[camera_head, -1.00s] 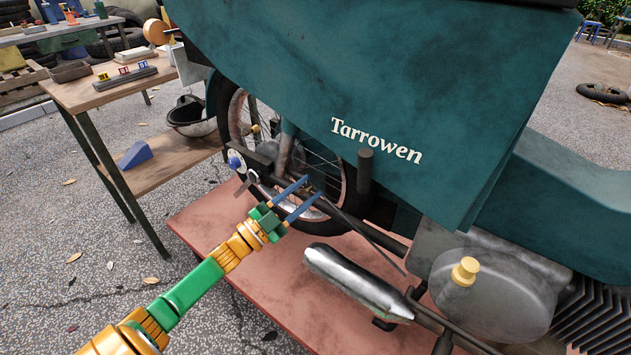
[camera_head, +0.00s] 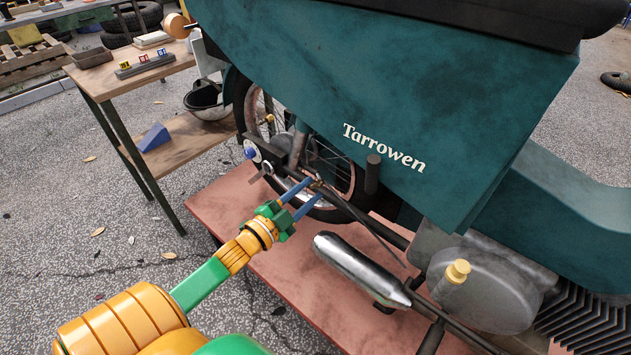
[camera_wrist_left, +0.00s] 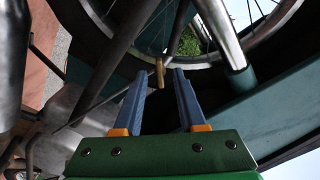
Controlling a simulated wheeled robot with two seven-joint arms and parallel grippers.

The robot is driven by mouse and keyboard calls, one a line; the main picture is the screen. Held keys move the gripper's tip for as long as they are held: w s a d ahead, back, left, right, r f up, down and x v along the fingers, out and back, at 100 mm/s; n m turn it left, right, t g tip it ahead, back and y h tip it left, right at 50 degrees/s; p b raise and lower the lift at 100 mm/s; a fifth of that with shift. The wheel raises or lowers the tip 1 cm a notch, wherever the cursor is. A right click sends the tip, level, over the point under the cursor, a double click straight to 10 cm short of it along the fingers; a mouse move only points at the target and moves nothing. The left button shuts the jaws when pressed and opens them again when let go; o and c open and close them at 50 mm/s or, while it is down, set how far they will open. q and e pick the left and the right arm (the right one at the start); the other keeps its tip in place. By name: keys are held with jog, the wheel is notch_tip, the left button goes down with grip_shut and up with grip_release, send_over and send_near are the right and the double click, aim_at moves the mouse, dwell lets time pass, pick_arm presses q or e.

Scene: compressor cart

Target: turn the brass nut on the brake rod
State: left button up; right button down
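The brass nut (camera_wrist_left: 160,72) shows in the left wrist view as a small upright brass piece near the tips of my left gripper (camera_wrist_left: 159,76). The blue fingers stand on either side of it, with a visible gap at each side. The thin brake rod (camera_wrist_left: 103,101) runs from the nut down to the left in that view. In the head view my left gripper (camera_head: 316,188) reaches to the rod end beside the rear wheel, and the fingers partly hide the nut. The rod (camera_head: 375,233) continues toward the engine there. My right gripper is not in view.
The motorcycle with teal panels (camera_head: 400,90) stands on a reddish platform (camera_head: 235,210). A silver exhaust (camera_head: 355,265) lies close right of my gripper. The wheel (camera_head: 262,120) and a dark peg (camera_head: 372,172) are near. A wooden workbench (camera_head: 100,85) stands left; paving is open in front.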

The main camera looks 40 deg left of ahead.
aim_at(316, 184)
pick_arm(q)
jog(key=shift+w+d, duration=0.15)
jog(key=shift+w, duration=1.4)
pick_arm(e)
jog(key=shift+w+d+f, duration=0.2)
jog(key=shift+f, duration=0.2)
pick_arm(q)
grip_shut()
jog(key=shift+r+n+p, duration=0.25)
jog(key=shift+n+p, duration=0.5)
jog(key=shift+n, duration=0.05)
jog(key=shift+f, duration=0.25)
grip_release()
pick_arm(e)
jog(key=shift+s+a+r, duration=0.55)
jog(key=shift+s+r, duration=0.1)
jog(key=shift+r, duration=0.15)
